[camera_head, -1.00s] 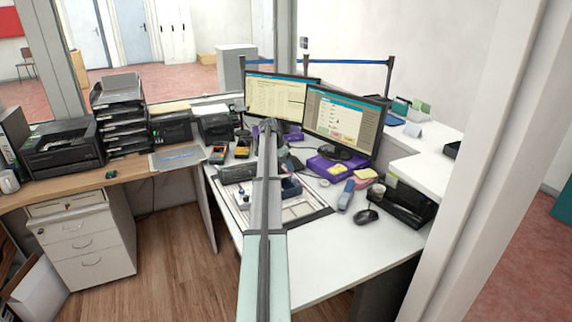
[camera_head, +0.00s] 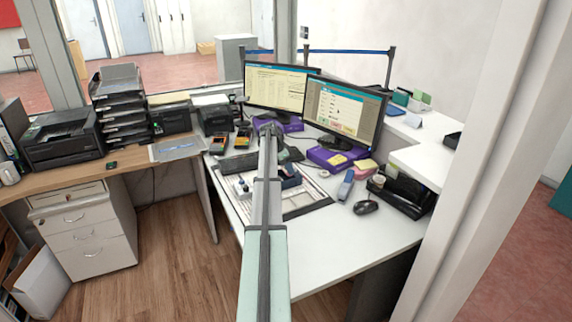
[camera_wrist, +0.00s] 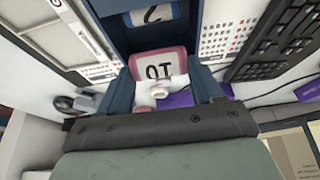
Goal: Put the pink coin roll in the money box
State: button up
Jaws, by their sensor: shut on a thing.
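The money box is dark blue. In the wrist view its open compartments (camera_wrist: 112,36) fill the top middle. One holds a blue-edged card marked 2, and a nearer one a pink-edged card marked 10. My gripper (camera_wrist: 163,93) is over the box, its dark body across the lower part of the view. A small white piece with pink ends, seemingly the pink coin roll (camera_wrist: 145,109), shows at the jaws in front of the pink-edged card. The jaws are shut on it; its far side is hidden. In the head view the box (camera_head: 292,182) is partly behind my arm, which hides the roll.
The box stands on a framed pad on the white desk. Two monitors (camera_head: 342,116) and a purple box (camera_head: 325,158) stand behind. A mouse (camera_head: 366,207) lies to the right. The front of the desk (camera_head: 335,250) is clear.

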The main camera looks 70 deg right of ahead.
jog(key=o, duration=1.4)
jog(key=shift+c, duration=0.2)
jog(key=v, duration=1.4)
jog(key=shift+w+a+f, duration=0.1)
jog(key=shift+f, duration=0.1)
